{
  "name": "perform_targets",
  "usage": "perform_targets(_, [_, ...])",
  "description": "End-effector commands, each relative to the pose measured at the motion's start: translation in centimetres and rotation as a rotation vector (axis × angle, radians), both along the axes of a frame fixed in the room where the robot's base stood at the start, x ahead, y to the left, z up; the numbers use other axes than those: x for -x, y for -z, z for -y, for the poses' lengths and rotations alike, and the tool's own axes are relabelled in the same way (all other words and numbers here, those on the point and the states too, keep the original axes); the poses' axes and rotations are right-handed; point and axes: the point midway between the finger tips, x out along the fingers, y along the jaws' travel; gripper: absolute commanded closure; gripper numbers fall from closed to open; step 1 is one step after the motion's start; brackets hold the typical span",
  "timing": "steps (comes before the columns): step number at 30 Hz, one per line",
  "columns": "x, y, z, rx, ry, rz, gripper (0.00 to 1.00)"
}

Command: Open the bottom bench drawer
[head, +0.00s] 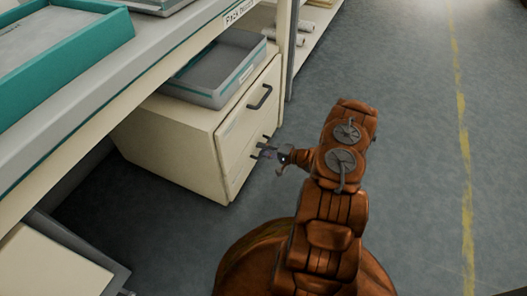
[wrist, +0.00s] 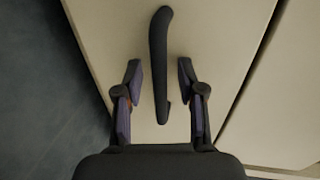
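The cream drawer unit (head: 170,143) stands under the bench, its front facing right. Its upper drawer has a dark bar handle (head: 261,97). My gripper (head: 266,150) is at the lower part of the front, where it partly hides the lower handle. In the wrist view a black bar handle (wrist: 158,50) runs lengthwise on the pale drawer front (wrist: 215,30). My gripper (wrist: 160,70) is open, with one finger on each side of this handle and visible gaps to both. The drawers look closed.
A grey tray (head: 214,95) sits on top of the drawer unit. The bench top (head: 110,85) overhangs it and carries a teal tray (head: 125,28). White rolls (head: 285,43) lie on a low shelf behind. The grey floor (head: 410,130) to the right is clear.

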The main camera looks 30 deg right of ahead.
Motion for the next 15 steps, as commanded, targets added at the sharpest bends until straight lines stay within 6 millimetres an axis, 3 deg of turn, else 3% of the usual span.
perform_targets(6, [-0.01,0.0,-0.05,0.0,-0.001,0.0,0.62])
perform_targets(15, [0.02,0.01,-0.06,0.0,-0.001,0.0,0.93])
